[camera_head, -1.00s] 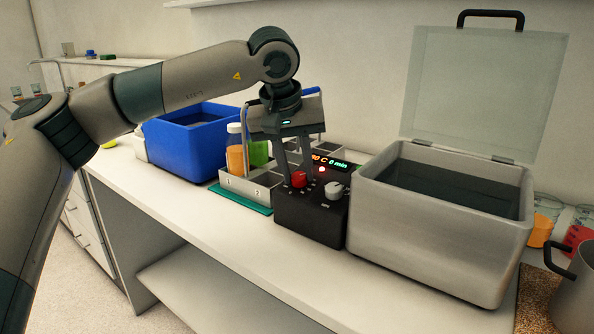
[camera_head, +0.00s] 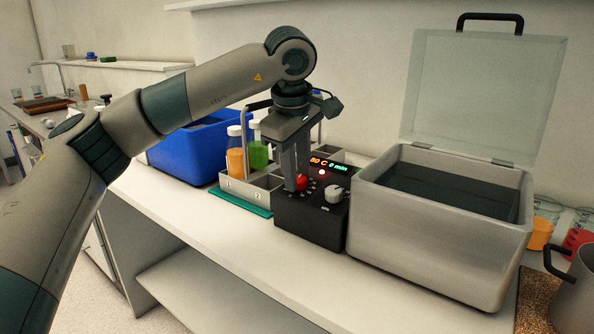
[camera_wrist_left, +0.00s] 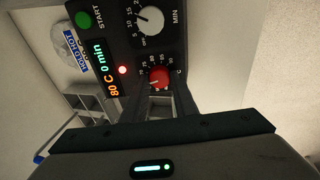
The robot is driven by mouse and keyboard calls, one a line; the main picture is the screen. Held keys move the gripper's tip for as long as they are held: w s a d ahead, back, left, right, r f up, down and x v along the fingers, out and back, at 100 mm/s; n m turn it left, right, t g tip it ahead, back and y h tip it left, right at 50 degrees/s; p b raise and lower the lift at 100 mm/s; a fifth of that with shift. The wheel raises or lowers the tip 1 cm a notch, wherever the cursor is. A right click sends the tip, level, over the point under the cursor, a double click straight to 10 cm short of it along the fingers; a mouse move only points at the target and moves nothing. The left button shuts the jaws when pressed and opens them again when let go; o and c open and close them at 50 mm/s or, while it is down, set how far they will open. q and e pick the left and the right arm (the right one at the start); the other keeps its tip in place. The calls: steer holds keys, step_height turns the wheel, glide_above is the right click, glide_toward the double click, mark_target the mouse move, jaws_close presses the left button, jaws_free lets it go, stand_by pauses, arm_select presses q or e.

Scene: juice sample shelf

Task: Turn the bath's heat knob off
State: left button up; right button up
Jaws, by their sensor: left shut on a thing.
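The heat knob is a red dial (camera_head: 302,183) on the top of the black control box (camera_head: 310,222), beside the metal bath (camera_head: 440,235). My left gripper (camera_head: 296,188) points down at it, its fingers shut on the red knob. In the left wrist view the red knob (camera_wrist_left: 158,77) sits between the fingertips, with a ring of numbers around it. The display (camera_wrist_left: 105,68) reads 80 C and 0 min, and a small red light is lit beside it. My right gripper is not in view.
A white timer knob (camera_head: 334,193) sits right of the red one. A sample rack (camera_head: 236,195) with orange and green bottles stands left of the box, near a blue bin (camera_head: 183,155). The bath's clear lid (camera_head: 487,90) stands open.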

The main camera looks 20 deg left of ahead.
arm_select(q)
steer(key=n, duration=0.6)
steer(key=shift+r+g+p, duration=0.1)
steer(key=shift+g+p, duration=0.2)
steer(key=shift+g, duration=0.1)
steer(key=n, duration=0.4)
steer(key=shift+g, duration=0.3)
steer(key=n, duration=0.3)
steer(key=shift+n, duration=0.3)
steer(key=n+h, duration=0.1)
steer(key=n, duration=0.3)
steer(key=shift+g, duration=0.3)
steer(key=n, duration=0.3)
steer(key=shift+n+h, duration=0.4)
steer(key=shift+n, duration=1.5)
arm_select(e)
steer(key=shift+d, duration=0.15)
arm_select(q)
steer(key=o, duration=1.1)
steer(key=shift+c, duration=0.2)
